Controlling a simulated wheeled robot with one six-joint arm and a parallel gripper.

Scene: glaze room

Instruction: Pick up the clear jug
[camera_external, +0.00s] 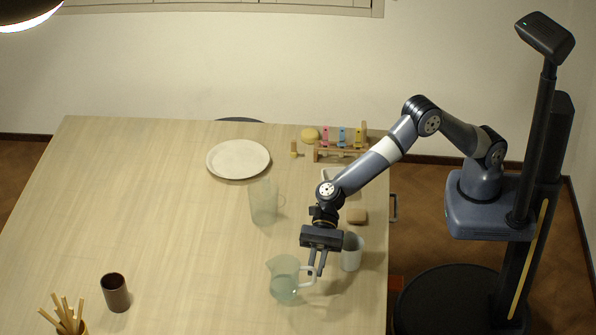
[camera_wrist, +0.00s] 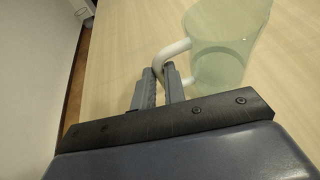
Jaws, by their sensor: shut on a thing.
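The clear jug (camera_external: 284,279) is a pale greenish see-through vessel with a light handle, near the front right of the table. My gripper (camera_external: 315,272) is at its right side, shut on the handle. In the wrist view the jug (camera_wrist: 222,45) is at the upper right, and its white handle (camera_wrist: 172,52) passes between the fingertips of my gripper (camera_wrist: 160,72). The jug looks upright. I cannot tell whether its base touches the table.
On the wooden table (camera_external: 180,220), a white cup (camera_external: 352,252) stands close right of my gripper. A rack (camera_external: 340,154) is at the back right. A dark brown cup (camera_external: 115,292) is at the front left.

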